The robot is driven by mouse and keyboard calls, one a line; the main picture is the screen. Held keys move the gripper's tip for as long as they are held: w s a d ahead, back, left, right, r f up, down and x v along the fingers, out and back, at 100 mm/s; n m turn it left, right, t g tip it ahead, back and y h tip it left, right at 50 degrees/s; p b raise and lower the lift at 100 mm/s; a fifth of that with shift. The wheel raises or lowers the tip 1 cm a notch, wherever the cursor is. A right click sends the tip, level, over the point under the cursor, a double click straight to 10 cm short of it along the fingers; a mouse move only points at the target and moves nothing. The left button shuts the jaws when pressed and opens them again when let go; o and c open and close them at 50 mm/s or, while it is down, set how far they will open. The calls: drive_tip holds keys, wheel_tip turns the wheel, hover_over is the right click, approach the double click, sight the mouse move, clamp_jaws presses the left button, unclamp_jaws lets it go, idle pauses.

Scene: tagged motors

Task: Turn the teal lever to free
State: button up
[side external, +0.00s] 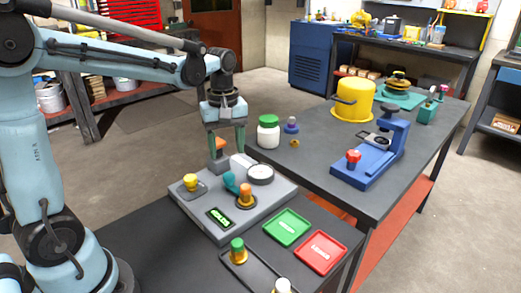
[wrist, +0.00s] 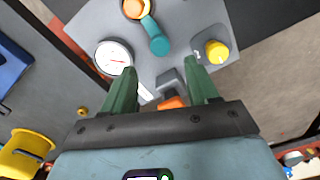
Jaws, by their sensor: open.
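The teal lever (side external: 231,183) is on top of a grey control box (side external: 207,228), beside an orange knob (side external: 245,197). In the wrist view the teal lever (wrist: 158,42) has a rounded end pointing toward my gripper, and its other end is by the orange knob (wrist: 134,9). My gripper (side external: 227,155) has green fingers, points down over the rear of the box, and is open. In the wrist view my gripper (wrist: 160,67) has the lever's end just beyond its fingertips, apart from them. A grey piece with an orange part (wrist: 172,102) shows between the fingers. The lever's markings are not readable.
The box also carries a yellow knob (side external: 191,182), a round gauge (side external: 260,174) and a green display (side external: 219,217). Green (side external: 287,227) and red (side external: 320,252) trays lie to the right. A white jar (side external: 268,133) with a green lid stands on the bench behind.

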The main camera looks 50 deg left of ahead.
sight(229, 175)
wheel_tip(229, 175, down, 8)
drive_tip(key=shift+r, duration=0.2)
idle(0.3)
drive_tip(key=c, duration=1)
drive_tip(key=shift+c, duration=0.2)
